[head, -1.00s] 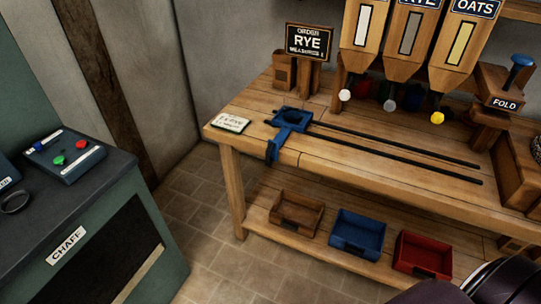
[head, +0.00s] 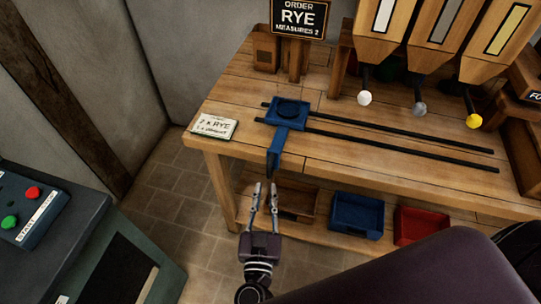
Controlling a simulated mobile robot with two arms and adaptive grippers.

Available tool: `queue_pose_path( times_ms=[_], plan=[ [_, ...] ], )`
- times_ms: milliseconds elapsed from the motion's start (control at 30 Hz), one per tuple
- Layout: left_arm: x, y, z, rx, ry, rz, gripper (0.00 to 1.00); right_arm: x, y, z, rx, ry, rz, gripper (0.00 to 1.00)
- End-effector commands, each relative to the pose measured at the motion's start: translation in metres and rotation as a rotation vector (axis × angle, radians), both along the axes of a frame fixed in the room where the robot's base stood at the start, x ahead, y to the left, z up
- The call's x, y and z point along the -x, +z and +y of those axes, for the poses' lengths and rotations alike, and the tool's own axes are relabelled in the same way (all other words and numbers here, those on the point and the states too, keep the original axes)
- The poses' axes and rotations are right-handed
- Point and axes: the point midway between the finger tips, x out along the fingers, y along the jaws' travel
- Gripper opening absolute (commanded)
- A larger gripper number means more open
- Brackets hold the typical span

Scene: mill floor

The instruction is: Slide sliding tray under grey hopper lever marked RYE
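The blue sliding tray (head: 288,125) sits at the left end of two dark rails on the wooden bench, with its handle (head: 272,163) hanging over the front edge. The grey lever (head: 419,108) is under the middle hopper (head: 450,30), to the right of the tray; the hopper's nameplate is out of the frame now. I cannot tell whether a fingertip touches the handle. My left gripper is not in view.
A white-knobbed lever (head: 364,98) and a yellow-knobbed lever (head: 473,121) flank the grey one. The order sign (head: 299,17) reads RYE, MEASURES 2. A card (head: 215,126) lies left of the tray. Blue (head: 356,215) and red (head: 420,226) bins stand on the lower shelf. The rails (head: 400,135) look clear.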

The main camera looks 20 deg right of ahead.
Motion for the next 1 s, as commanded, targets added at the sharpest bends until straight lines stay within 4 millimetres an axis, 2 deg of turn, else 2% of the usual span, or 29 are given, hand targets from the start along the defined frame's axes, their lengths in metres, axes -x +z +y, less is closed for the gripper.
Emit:
queue_pose_path(
  times_ms=[367, 467, 600, 733, 867, 1000],
  plan=[
    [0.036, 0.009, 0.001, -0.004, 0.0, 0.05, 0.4, -0.05, 0.004, -0.022, 0.0, -0.005, -0.003, 0.18],
    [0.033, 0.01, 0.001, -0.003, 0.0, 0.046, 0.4, -0.061, 0.003, -0.026, 0.0, -0.004, -0.002, 0.18],
    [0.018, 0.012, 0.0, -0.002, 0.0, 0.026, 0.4, -0.069, 0.001, -0.03, -0.001, -0.003, 0.0, 0.18],
    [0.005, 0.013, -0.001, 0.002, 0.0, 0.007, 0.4, -0.071, 0.001, -0.031, -0.001, -0.003, 0.0, 0.18],
    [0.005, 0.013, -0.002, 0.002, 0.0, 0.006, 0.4, -0.071, 0.001, -0.031, -0.002, -0.003, -0.001, 0.18],
    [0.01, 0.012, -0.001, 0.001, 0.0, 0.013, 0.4, -0.071, 0.001, -0.03, -0.002, -0.003, -0.001, 0.04]
  ],
)
